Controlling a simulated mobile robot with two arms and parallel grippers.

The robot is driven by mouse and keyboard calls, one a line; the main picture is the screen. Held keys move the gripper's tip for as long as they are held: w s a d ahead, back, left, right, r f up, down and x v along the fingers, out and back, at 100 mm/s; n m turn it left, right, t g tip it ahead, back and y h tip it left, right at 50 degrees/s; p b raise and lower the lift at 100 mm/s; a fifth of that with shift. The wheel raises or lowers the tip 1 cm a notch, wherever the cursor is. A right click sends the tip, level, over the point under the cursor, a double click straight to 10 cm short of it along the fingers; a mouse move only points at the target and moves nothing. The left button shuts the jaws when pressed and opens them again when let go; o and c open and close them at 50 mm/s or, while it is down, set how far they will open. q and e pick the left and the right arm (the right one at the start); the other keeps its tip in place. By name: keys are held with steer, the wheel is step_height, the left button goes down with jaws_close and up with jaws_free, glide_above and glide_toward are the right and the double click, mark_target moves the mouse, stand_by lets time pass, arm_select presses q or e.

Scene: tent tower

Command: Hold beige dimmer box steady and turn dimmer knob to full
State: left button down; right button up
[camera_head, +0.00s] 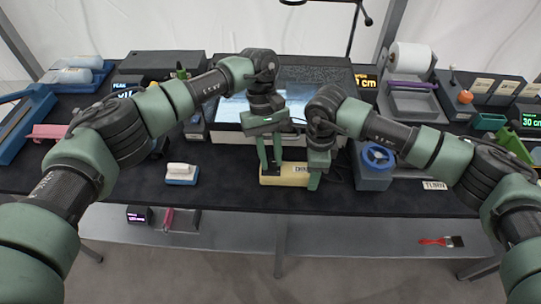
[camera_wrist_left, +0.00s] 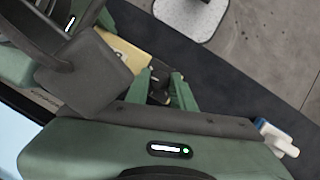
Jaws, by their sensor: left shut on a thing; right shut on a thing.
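The beige dimmer box (camera_head: 292,181) sits on the dark table, front centre, with a small label on it. It also shows partly in the left wrist view (camera_wrist_left: 125,52), mostly hidden by my right gripper. My left gripper (camera_head: 270,165) points down over the box's left part. In the left wrist view its fingers (camera_wrist_left: 160,90) are on both sides of the dark dimmer knob (camera_wrist_left: 158,84) and closed on it. My right gripper (camera_head: 314,180) is at the box's right end, shut on it. The knob's marking and setting cannot be read.
A blue-wheeled grey box (camera_head: 375,165) stands close to the right of my right gripper. A large screen device (camera_head: 310,100) stands behind. The table's front edge is close in front of the box.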

stand_by(0.3)
arm_select(q)
steer(key=c, duration=1.2)
jaws_free()
steer(key=v, duration=1.2)
